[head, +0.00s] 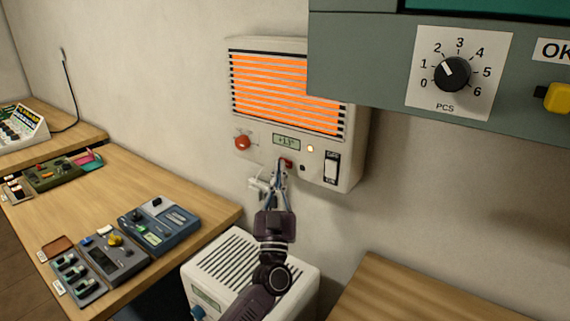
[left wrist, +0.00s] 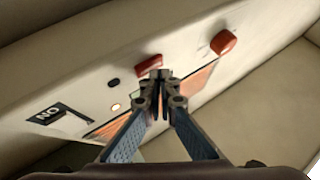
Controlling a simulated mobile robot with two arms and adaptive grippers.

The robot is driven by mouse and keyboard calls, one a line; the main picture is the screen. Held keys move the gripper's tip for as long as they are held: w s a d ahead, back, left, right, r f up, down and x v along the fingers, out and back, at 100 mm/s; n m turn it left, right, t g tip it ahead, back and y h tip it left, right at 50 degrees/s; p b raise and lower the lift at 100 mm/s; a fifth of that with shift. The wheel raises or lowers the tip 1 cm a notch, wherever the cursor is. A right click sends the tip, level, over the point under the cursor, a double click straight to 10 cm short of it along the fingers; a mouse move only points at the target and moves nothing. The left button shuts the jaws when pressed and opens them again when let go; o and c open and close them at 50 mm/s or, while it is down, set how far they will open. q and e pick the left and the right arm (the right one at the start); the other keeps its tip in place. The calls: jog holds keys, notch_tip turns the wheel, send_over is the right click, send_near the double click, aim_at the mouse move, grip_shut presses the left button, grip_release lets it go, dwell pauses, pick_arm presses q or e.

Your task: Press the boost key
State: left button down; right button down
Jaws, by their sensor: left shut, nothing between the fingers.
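A cream wall heater (head: 352,150) with a glowing orange grille carries the controls on its lower front strip. A small red key (head: 286,162) sits below the display (head: 287,142); I take it as the boost key, though no label is readable. In the left wrist view the red key (left wrist: 148,64) is just beyond my fingertips. My left gripper (head: 281,168) is shut and empty, its tips at the key and partly covering it in the head view. The left wrist view also shows the closed tips (left wrist: 160,76). I cannot tell whether they touch the key.
A red knob (head: 242,142) is left of the display. A lit lamp (head: 310,148), a dark button (head: 303,168) and a rocker switch (head: 331,168) are right of the key. A white box (head: 235,250) stands below. A grey panel (head: 360,60) overhangs at upper right.

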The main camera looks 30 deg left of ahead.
pick_arm(q)
jog(key=shift+w, duration=0.35)
dwell(0.7)
jog(key=shift+s, duration=0.1)
jog(key=shift+s+p, duration=0.55)
jog(key=shift+s, duration=0.15)
jog(key=s+p, duration=0.1)
jog(key=s, duration=0.2)
jog(key=s+p, duration=0.1)
jog(key=s, duration=0.1)
jog(key=shift+a+p, duration=0.25)
jog(key=shift+p, duration=0.1)
dwell(0.7)
